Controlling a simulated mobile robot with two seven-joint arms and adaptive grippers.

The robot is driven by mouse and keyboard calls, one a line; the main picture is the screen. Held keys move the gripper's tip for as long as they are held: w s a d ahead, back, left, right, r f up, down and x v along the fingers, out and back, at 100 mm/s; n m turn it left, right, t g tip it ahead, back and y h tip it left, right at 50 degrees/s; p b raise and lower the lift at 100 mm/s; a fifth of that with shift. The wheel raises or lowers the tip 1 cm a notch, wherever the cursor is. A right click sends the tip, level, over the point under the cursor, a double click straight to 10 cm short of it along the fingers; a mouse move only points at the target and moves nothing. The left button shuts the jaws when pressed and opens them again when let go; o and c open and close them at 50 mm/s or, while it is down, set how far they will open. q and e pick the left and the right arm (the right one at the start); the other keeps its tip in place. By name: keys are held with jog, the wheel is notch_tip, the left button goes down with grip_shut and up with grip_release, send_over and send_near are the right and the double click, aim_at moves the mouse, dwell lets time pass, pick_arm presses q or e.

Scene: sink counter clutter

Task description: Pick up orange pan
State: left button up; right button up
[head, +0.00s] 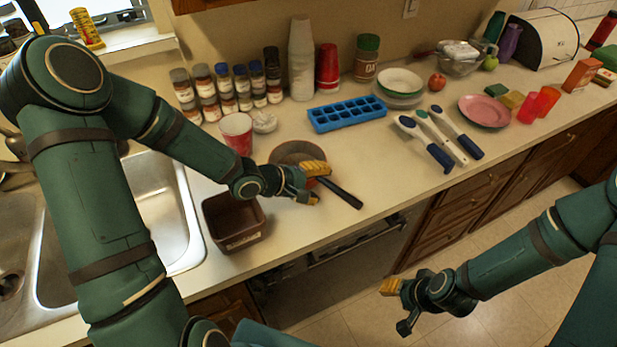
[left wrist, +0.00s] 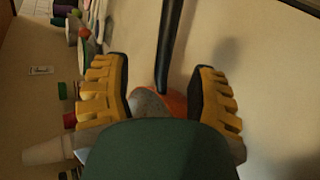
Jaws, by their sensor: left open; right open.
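The orange pan (head: 290,151) sits on the counter right of the sink, with its dark handle (head: 342,193) pointing toward the counter's front edge. My left gripper (head: 313,184) is over the pan near where the handle joins it, hiding part of the pan. In the left wrist view, the open yellow-padded fingers of my left gripper (left wrist: 165,95) stand on either side of the black handle (left wrist: 170,45), and a bit of the orange pan (left wrist: 177,103) shows behind the wrist. My right gripper (head: 397,307) is open and empty, out over the floor in front of the cabinets.
A brown square container (head: 234,222) stands left of the pan by the sink (head: 185,235). A red cup (head: 236,132) is behind it. A blue ice tray (head: 347,114) and several utensils (head: 440,137) lie to the right. Counter right of the handle is clear.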

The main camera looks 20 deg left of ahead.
aim_at(330, 187)
pick_arm(q)
jog(key=b+x, duration=0.1)
jog(key=x, duration=0.1)
jog(key=b+x, duration=0.1)
jog(key=x, duration=0.1)
jog(key=shift+s+d+f, duration=0.15)
jog(key=shift+d+f, duration=0.05)
jog(key=shift+f, duration=0.1)
jog(key=shift+w+d+f, duration=0.2)
jog(key=shift+w+d, duration=0.05)
jog(key=shift+r, duration=0.1)
grip_shut()
